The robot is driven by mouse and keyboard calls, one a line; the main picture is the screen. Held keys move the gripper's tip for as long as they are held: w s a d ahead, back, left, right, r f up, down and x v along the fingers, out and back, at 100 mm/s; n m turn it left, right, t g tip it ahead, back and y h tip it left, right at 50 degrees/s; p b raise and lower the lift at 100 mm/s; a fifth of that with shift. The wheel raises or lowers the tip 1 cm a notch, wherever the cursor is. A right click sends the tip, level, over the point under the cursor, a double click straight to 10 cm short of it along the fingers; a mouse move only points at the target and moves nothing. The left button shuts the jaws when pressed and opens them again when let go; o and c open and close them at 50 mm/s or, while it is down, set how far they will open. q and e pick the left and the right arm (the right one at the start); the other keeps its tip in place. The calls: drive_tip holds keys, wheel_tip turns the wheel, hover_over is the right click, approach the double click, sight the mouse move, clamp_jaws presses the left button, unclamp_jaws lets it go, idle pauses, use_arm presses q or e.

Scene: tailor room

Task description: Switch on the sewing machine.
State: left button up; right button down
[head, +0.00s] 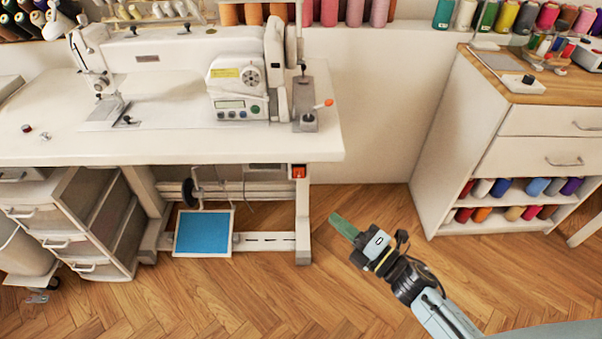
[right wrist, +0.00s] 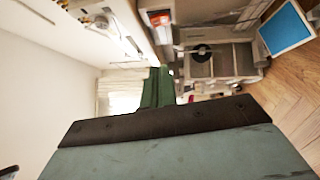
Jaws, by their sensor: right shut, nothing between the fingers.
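The white sewing machine (head: 180,65) stands on a white table (head: 60,140). A small orange-red switch (head: 298,171) sits under the table's front right edge. It also shows in the right wrist view as a red and white block (right wrist: 160,19) near the top. My right gripper (head: 340,223) is shut and empty, below and to the right of the switch in the head view and apart from it. Its green fingers show in the right wrist view (right wrist: 157,88). My left gripper is not in view.
A blue pedal plate (head: 203,232) lies low under the table, near the table leg (head: 303,220). A drawer unit (head: 75,220) stands at left. A white cabinet (head: 490,140) with thread spools stands at right. The wooden floor between is clear.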

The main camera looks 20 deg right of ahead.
sight(295, 171)
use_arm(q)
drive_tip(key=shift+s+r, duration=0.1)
use_arm(e)
drive_tip(key=shift+s+r, duration=0.1)
